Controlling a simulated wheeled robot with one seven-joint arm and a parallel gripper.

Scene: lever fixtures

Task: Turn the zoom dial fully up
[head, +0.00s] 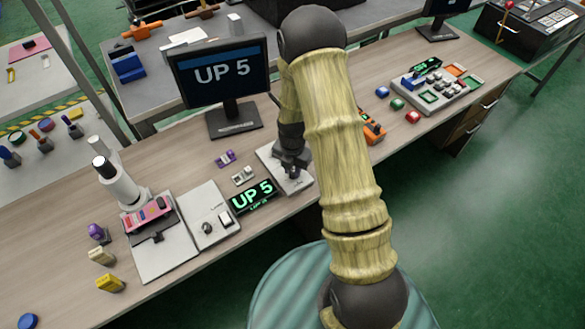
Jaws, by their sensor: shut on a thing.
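My gripper (291,166) points down over a light plate (272,156) at the front edge of the desk, right of a small display. It is shut on what appears to be the zoom dial on this plate; the dial is mostly hidden by the fingers, so its angle cannot be told. The small display (252,196) reads "UP 5" in green, with a smaller line below too small to read. The monitor (221,72) behind also reads "UP 5".
A microscope (120,183) stands further left. An orange device (373,130) and a button panel (436,88) are to the right.

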